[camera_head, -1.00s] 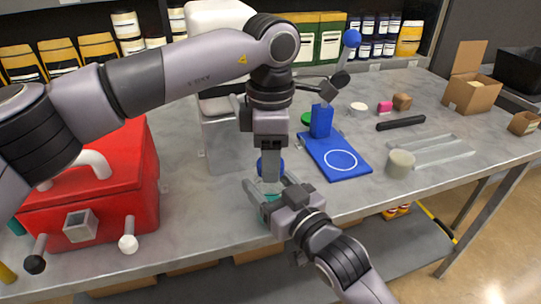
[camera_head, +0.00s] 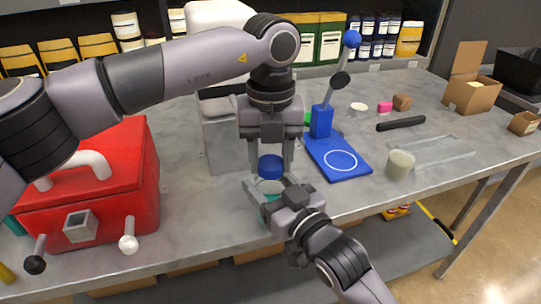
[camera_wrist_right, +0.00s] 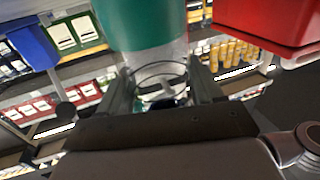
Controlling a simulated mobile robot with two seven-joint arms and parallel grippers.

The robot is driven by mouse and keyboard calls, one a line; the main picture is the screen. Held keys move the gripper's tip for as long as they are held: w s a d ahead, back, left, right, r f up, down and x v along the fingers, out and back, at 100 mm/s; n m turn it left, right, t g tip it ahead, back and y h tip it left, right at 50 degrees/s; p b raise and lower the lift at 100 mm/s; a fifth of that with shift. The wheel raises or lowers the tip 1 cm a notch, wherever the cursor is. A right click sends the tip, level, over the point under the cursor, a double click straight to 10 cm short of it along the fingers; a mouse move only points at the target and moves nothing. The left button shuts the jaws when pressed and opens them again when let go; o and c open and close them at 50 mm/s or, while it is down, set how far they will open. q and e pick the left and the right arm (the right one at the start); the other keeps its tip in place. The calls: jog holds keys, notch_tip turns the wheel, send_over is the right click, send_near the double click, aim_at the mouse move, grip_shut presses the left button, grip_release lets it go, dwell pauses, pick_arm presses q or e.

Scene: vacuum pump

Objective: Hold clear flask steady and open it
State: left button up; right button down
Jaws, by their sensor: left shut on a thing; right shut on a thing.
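The clear flask (camera_head: 270,186) with teal liquid stands upright near the front edge of the bench, with a blue cap (camera_head: 271,167) at its top. My right gripper (camera_head: 264,188) is shut around the flask body from the front. In the right wrist view, the flask's clear wall (camera_wrist_right: 160,72) and teal liquid (camera_wrist_right: 146,22) show between my right fingers (camera_wrist_right: 165,90). My left gripper (camera_head: 269,165) points down from above and is shut on the blue cap, one finger on each side. I cannot tell whether the cap is loose from the flask.
A red box (camera_head: 105,190) with a white handle stands at the left. A grey machine (camera_head: 222,140) stands behind my left gripper. The bench front between the red box and flask is clear.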

aim_at(271, 163)
pick_arm(q)
jog(key=n, duration=0.6)
pick_arm(e)
jog(key=shift+f, duration=0.1)
pick_arm(q)
jog(key=n, duration=0.6)
jog(key=shift+d, duration=0.1)
jog(key=shift+r, duration=0.2)
jog(key=shift+r, duration=0.95)
jog(key=shift+r, duration=2)
pick_arm(e)
jog(key=shift+c, duration=0.5)
grip_release()
